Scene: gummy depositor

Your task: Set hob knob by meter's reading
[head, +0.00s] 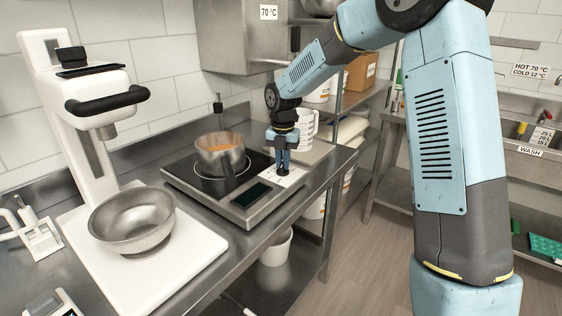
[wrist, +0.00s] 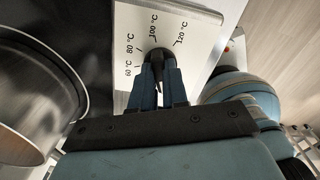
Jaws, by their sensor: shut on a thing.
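The hob (head: 182,180) stands on the steel bench, with a white dial panel (head: 288,183) at its right front corner. In the wrist view the dial (wrist: 192,55) is marked 60, 80, 100 and 120 °C. My gripper (head: 283,171) points down over this panel. In the wrist view its fingers (wrist: 158,75) are shut on the black hob knob (wrist: 154,55), which they partly hide. I cannot tell the knob's exact setting. A small device with a grey display (head: 48,304) lies at the lower left; its reading is too small to make out.
A steel pot (head: 220,158) with orange contents sits on the hob, left of my gripper, with a probe (head: 217,104) above it. A white jug (head: 306,128) stands behind my gripper. A mixer with a steel bowl (head: 133,222) is at left. A sign (head: 268,12) reads 70 °C.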

